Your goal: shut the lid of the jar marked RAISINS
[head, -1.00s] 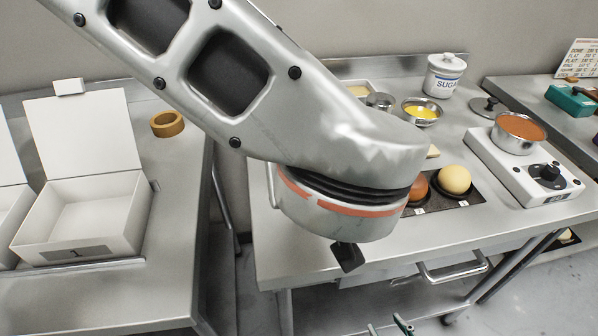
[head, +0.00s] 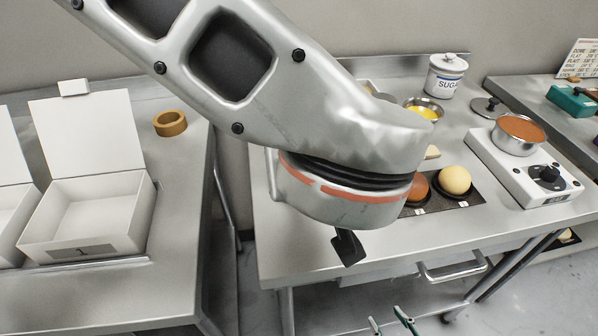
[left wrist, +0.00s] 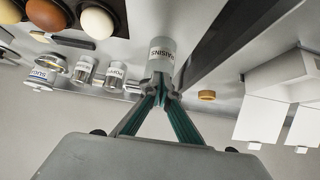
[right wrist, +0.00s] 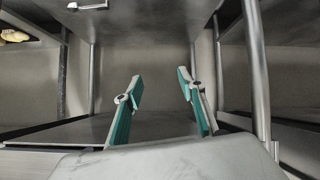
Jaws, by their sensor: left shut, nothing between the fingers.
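The jar marked RAISINS (left wrist: 162,56) shows in the left wrist view, pale with dark lettering, just beyond my left fingertips. In the head view my left arm covers the place where it stands. My left gripper (left wrist: 161,90) is shut and empty, its green fingers together at the near end of the jar. Whether they touch the jar or its lid I cannot tell. The state of the lid is not clear. My right gripper (right wrist: 158,88) is open and empty, low before the steel tables; its green fingertips show at the bottom of the head view (head: 392,322).
A SUGAR jar (head: 447,76), a bowl with yellow contents (head: 424,109) and a dark tray with round dough pieces (head: 470,207) share the table. An open white box (head: 95,213) and a tape roll (head: 170,123) are on the left table.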

